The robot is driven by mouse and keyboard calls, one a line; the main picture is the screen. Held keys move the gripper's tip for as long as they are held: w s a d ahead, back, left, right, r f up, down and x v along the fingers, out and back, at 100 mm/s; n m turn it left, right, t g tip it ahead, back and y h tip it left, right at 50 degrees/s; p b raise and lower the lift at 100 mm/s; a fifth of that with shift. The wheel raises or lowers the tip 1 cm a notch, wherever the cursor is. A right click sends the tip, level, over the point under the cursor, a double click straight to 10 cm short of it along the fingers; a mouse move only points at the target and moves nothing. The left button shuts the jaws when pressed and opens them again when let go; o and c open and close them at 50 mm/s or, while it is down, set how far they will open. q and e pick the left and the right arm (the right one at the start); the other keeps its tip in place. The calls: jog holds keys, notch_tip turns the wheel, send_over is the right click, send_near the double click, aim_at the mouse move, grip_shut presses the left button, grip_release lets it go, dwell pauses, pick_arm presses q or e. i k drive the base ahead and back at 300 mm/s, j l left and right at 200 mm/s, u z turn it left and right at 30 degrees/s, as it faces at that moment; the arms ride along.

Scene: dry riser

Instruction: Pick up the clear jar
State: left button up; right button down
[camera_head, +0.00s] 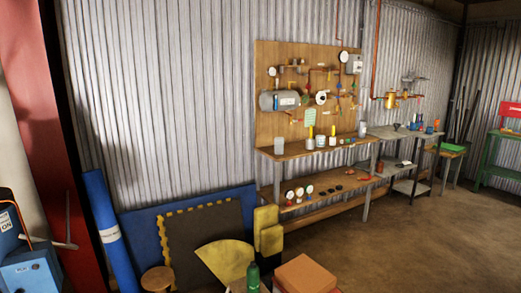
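A clear, pale jar-like container (279,145) stands upright at the left end of the wooden bench top, below the pegboard. A second pale, see-through container (362,129) stands near the right end of the same bench. Both are small and far off, so I cannot tell which is a jar or whether either has a lid. Neither of my grippers shows in this view.
The wooden bench (300,152) has a lower shelf of small round parts. Yellow pads (267,230), dark panels, an orange-brown box (305,275) and a green bottle (253,277) stand before its left side. Brown floor (430,240) is open at right.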

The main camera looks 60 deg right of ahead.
aim_at(279, 142)
jog(key=z, duration=2.15)
jog(key=i+l, duration=0.2)
jog(key=i, duration=0.2)
jog(key=i+l, duration=0.25)
jog(key=i, duration=0.2)
jog(key=i+l+u, duration=0.15)
jog(key=i+l, duration=0.2)
jog(key=i+l+u, duration=0.15)
jog(key=i+l, duration=0.2)
jog(key=l, duration=0.2)
jog(key=i+l+u, duration=0.15)
jog(key=i+l, duration=0.15)
jog(key=l, duration=0.2)
jog(key=i+l+u, duration=0.15)
jog(key=l, duration=0.35)
jog(key=i+l+u, duration=0.15)
jog(key=i+l, duration=0.2)
jog(key=l, duration=0.25)
jog(key=i+l+u, duration=0.15)
jog(key=l, duration=0.45)
jog(key=i+l+u, duration=0.15)
jog(key=l, duration=0.45)
jog(key=i+l+u, duration=0.15)
jog(key=l, duration=0.5)
jog(key=i, duration=0.1)
